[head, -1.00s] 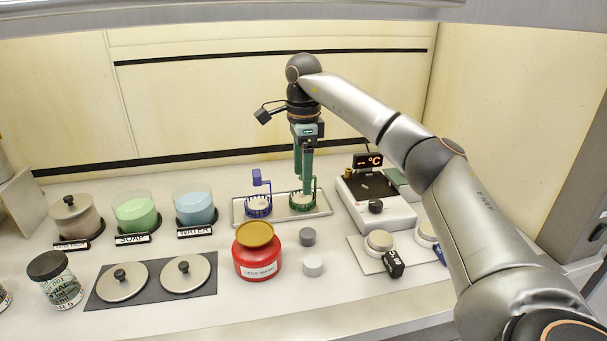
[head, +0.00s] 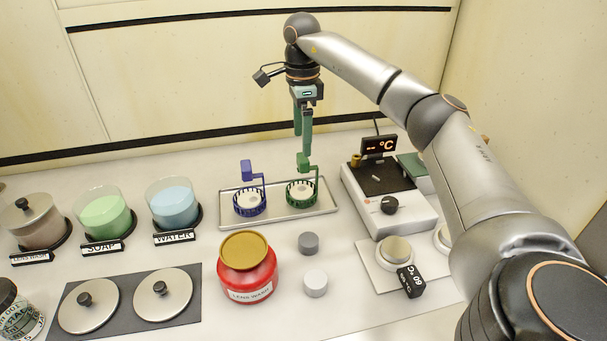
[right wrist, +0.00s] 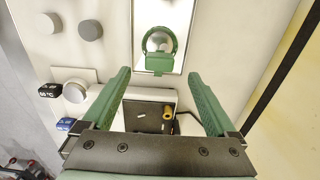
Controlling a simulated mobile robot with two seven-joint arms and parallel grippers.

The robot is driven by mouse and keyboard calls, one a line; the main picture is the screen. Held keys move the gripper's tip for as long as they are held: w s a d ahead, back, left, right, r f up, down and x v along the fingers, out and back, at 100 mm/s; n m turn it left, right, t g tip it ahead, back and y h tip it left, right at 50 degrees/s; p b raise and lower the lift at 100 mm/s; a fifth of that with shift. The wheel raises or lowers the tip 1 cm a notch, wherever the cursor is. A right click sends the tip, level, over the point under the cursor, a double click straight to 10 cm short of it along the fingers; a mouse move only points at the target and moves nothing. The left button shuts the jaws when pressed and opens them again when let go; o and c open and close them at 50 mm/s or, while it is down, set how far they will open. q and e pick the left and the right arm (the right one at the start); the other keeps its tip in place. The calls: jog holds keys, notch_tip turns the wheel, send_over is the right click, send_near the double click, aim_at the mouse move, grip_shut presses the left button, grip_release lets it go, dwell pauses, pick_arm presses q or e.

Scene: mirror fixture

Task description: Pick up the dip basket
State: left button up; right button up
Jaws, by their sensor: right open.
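The green dip basket (head: 301,193) stands upright on a metal tray (head: 330,207). Its tall handle ends in a green block (head: 303,163). A matching blue dip basket (head: 250,203) stands to its left on the tray. My right gripper (head: 302,146) points down over the green basket's handle. Its green fingers are apart with nothing between them. In the right wrist view, the green basket (right wrist: 172,42) and its handle block (right wrist: 157,63) lie ahead of the gap between the open fingertips (right wrist: 158,76). My left gripper is not in view.
A heater box (head: 385,205) with a temperature display stands just right of the tray. A red jar (head: 247,279) and two grey cylinders (head: 308,243) stand in front. Glass beakers of green (head: 106,216) and blue liquid (head: 173,203) stand at left. Two lids lie on a dark mat (head: 125,311).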

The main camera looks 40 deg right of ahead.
aim_at(304, 170)
notch_tip(304, 170, down, 10)
jog(key=shift+s+d+p, duration=0.1)
jog(key=shift+s+p, duration=0.05)
jog(key=shift+p, duration=0.2)
jog(key=c, duration=1.5)
